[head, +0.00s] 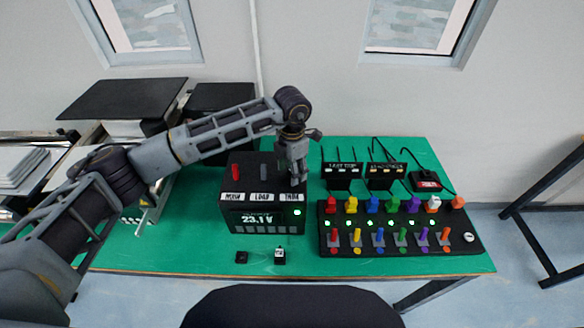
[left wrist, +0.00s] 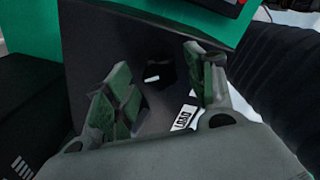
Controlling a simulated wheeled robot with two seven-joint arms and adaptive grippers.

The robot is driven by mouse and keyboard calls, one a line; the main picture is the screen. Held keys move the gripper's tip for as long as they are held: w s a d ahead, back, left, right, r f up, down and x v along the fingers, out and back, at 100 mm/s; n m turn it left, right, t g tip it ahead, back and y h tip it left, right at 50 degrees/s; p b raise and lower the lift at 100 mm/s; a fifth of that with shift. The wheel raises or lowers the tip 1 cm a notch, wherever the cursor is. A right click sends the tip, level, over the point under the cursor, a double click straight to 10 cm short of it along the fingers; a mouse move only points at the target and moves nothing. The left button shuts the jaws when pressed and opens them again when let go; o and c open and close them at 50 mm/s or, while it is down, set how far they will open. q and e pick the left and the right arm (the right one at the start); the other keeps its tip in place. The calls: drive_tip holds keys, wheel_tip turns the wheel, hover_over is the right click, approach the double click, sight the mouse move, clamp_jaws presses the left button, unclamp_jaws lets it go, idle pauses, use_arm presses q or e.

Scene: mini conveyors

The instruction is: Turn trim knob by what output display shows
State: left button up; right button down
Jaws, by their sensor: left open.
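A black power unit (head: 245,228) stands on the green table. Its display (head: 257,218) reads 23.1 V, with a lit green light to the right of it. Labels on its front top edge read MAIN, LOAD and TRIM. A red lever (head: 236,172) and a grey lever (head: 264,172) stand on its top. My left gripper (head: 297,180) points down over the TRIM end of the unit and hides most of the knob there. In the left wrist view the left gripper (left wrist: 165,88) is open, with a dark knob (left wrist: 153,75) bearing a white mark between its fingers. Contact cannot be told. My right gripper is not in view.
A black panel (head: 400,236) with several coloured switches and lit green lights lies to the right. Two small labelled racks (head: 342,170) and a black device (head: 425,182) stand behind it. Two small black parts (head: 280,256) lie in front of the unit.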

use_arm(q)
drive_tip(key=shift+f, duration=0.1)
drive_tip(key=shift+c, duration=0.4)
drive_tip(key=c, duration=1)
drive_tip(key=shift+o, duration=0.2)
